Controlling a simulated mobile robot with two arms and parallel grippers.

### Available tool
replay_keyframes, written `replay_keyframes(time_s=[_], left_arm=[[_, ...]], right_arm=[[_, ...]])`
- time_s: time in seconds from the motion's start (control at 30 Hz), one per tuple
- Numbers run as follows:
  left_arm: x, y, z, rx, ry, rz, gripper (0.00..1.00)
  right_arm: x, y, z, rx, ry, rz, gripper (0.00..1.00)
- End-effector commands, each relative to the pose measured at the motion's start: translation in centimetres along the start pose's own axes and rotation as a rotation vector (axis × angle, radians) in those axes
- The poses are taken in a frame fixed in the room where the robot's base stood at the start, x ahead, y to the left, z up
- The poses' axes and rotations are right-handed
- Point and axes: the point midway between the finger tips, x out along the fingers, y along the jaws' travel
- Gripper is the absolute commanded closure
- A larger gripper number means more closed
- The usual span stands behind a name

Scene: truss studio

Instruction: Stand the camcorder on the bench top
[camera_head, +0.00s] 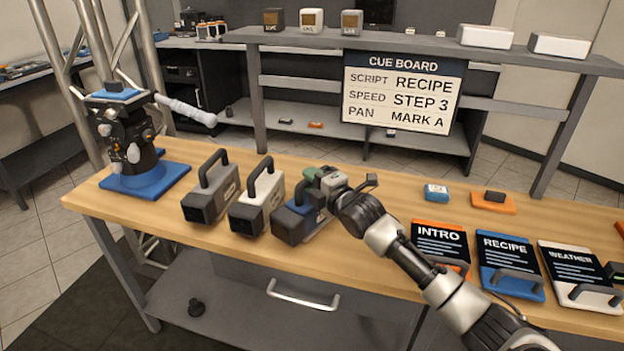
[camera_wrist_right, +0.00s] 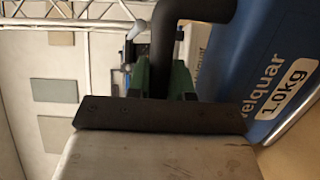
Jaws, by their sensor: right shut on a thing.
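A blue camcorder (camera_head: 302,222) with a dark front is at the middle of the wooden bench top (camera_head: 350,259). My right gripper (camera_head: 313,177) is shut on its top handle. In the right wrist view the green fingers of my gripper (camera_wrist_right: 163,80) pinch the black handle, and the blue camcorder side (camera_wrist_right: 272,65) reads "velquar 1.0kg". The camcorder looks about upright. I cannot tell whether its underside touches the bench. My left gripper is not in view.
A white camcorder (camera_head: 255,212) and a dark grey camcorder (camera_head: 207,201) stand close by on the left. A black tripod head on a blue plate (camera_head: 142,184) stands at the left end. Cue cards (camera_head: 508,263) lie to the right. A cue board (camera_head: 402,93) hangs behind.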

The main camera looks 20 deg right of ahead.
Motion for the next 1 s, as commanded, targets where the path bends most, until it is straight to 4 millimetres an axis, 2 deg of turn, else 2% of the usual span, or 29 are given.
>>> replay_keyframes(time_s=[0.03,0.27,0.3,0.43,0.77,0.87,1.0], left_arm=[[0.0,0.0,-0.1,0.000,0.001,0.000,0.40],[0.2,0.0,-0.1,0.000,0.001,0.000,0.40],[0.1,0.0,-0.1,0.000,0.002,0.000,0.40],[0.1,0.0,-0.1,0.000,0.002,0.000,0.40],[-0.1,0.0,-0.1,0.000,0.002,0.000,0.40],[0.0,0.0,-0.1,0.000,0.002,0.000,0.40],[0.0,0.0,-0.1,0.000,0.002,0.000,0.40]], right_arm=[[0.0,0.6,0.0,-0.001,0.001,0.011,1.00],[0.0,0.2,0.0,-0.001,0.001,0.009,1.00],[0.0,-0.2,0.0,0.000,0.000,0.000,0.75],[0.0,-0.2,0.0,0.000,0.000,-0.001,0.55],[0.0,0.2,0.0,0.000,0.000,0.000,0.54],[-1.0,-0.1,0.1,-0.001,0.000,-0.003,0.54],[-3.4,-0.1,0.0,-0.002,0.000,-0.003,0.54]])
